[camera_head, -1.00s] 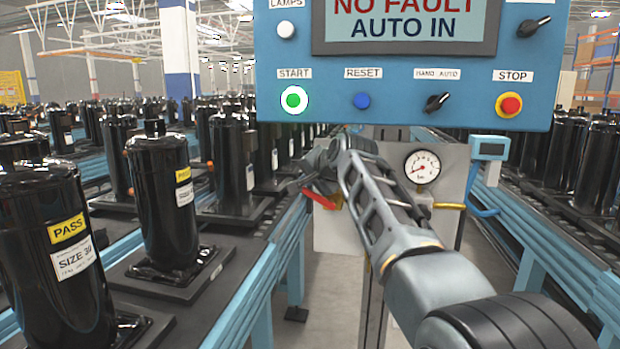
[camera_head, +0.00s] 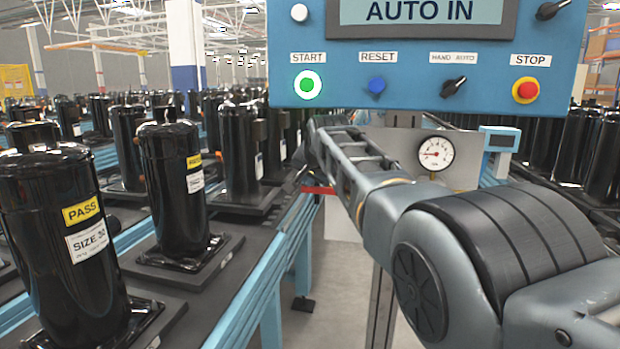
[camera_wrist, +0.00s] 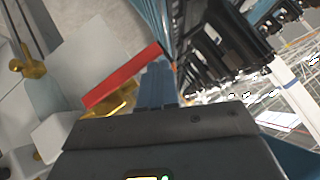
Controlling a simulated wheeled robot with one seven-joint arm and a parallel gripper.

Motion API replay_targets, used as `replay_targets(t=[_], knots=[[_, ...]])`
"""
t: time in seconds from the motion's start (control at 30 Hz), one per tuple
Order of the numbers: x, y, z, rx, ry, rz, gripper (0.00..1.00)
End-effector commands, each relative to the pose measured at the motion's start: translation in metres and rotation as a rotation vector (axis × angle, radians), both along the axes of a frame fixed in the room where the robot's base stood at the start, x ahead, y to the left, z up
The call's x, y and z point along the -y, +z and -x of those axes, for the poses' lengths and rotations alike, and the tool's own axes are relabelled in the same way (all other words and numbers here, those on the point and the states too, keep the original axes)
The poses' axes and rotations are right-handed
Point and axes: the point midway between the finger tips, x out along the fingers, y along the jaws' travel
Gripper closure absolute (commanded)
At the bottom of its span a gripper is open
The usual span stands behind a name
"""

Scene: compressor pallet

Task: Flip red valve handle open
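The red valve handle (camera_head: 320,190) is a flat bar lying about level below the far end of my arm in the head view. In the wrist view the red handle (camera_wrist: 122,75) runs diagonally, from lower left to upper right. Brass valve parts (camera_wrist: 115,103) show just below its left end. My gripper (camera_head: 307,168) is small and partly hidden by my arm, close to the handle. In the wrist view its dark body (camera_wrist: 165,140) fills the bottom.
A blue control panel (camera_head: 410,95) hangs above my arm, with a lit green start button (camera_head: 308,84). A pressure gauge (camera_head: 435,154) is right of my arm. Conveyors with black compressors (camera_head: 175,190) run along both sides. A strip of grey floor (camera_head: 335,270) lies between them.

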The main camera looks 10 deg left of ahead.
Motion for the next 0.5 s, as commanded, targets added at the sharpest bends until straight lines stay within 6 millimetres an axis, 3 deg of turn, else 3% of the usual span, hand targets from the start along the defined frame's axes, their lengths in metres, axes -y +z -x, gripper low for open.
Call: replay_targets(t=[0.5], knots=[[-0.0011,-0.0065,0.0009,-0.003,0.001,0.000,1.00]])
